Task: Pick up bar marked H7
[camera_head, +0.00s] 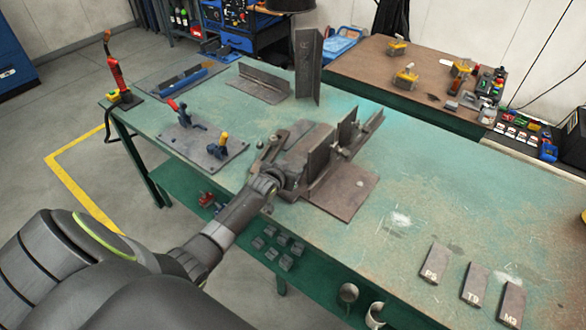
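No bar with a readable H7 mark shows. Three dark grey bars lie side by side at the table's near right: one with a mark like P5 (435,263), one marked T9 (475,284) and one marked M3 (511,304). My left gripper (300,160) is over the middle of the table, at a dark steel fixture with upright plates, well to the left of the bars. Its fingers blend into the dark metal, so I cannot tell whether they are open or hold anything. My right gripper is out of view.
The fixture's base plate (345,193) lies under the gripper area. A tall steel angle (308,66) and a plate with toggle clamps (203,142) stand farther left. The green table (440,175) is clear between fixture and bars. Cups (348,293) hang by the front edge.

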